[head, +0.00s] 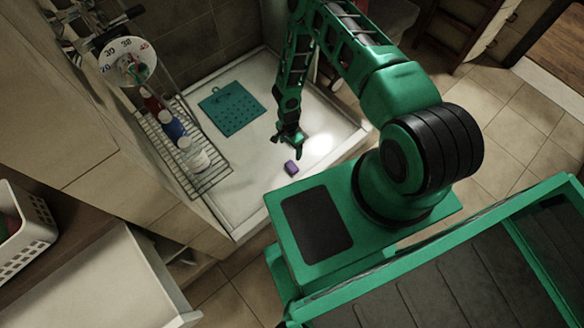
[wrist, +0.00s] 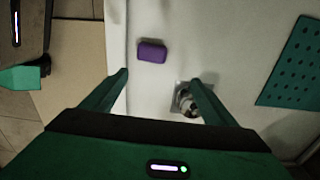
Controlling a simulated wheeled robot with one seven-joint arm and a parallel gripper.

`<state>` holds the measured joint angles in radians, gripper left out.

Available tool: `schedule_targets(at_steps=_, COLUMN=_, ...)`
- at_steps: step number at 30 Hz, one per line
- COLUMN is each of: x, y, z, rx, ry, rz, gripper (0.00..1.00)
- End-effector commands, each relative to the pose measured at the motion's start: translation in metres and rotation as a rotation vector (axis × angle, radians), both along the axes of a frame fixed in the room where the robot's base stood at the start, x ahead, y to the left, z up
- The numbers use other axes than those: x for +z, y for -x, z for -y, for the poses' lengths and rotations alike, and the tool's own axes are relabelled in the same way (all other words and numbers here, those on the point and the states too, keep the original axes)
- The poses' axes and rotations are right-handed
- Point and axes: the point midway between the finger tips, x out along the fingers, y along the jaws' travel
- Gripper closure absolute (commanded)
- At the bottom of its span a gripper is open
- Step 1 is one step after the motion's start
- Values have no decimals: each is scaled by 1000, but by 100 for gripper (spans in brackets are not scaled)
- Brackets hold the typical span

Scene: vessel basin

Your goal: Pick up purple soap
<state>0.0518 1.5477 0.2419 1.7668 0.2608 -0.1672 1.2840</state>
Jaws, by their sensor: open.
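The purple soap (head: 291,167) is a small rounded block lying on the white basin floor, near the edge closest to my base. In the wrist view the soap (wrist: 152,51) lies beyond my fingertips, roughly midway between their lines and a little to the left. My gripper (head: 294,146) is above the basin, just behind the soap in the head view. In the wrist view my gripper (wrist: 160,76) has its two green fingers spread wide with nothing between them. The gripper is apart from the soap.
A teal perforated mat (head: 232,108) lies in the basin. A metal drain (wrist: 184,99) shows by the right finger. The basin's raised rim (head: 349,149) runs between the soap and my base. A wire rack (head: 190,150) with bottles hangs at left. Basin floor around the soap is clear.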

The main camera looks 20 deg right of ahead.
Motion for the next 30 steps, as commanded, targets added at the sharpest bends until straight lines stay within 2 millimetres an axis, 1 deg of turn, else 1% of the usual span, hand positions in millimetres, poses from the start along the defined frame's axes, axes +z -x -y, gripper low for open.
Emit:
schedule_targets(at_steps=1, x=-11, y=8, z=-5, rx=-15, ry=-5, rz=-2, gripper=20)
schedule_targets(at_steps=6, x=-30, y=19, z=-13, rx=-45, ry=-14, rz=0, gripper=20)
schedule_targets(at_steps=8, x=-36, y=21, z=-14, rx=-48, ry=-15, rz=-1, gripper=20)
schedule_targets(at_steps=15, x=-71, y=21, z=-14, rx=-48, ry=-15, rz=-1, gripper=20)
schedule_targets(at_steps=18, x=-81, y=20, z=-13, rx=-48, ry=-15, rz=-1, gripper=20)
schedule_targets(at_steps=23, x=-88, y=21, z=-12, rx=-48, ry=-14, rz=1, gripper=20)
schedule_targets(at_steps=25, x=-94, y=22, z=-10, rx=-48, ry=-14, rz=0, gripper=20)
schedule_targets(at_steps=30, x=-118, y=26, z=-3, rx=-48, ry=-15, rz=-2, gripper=20)
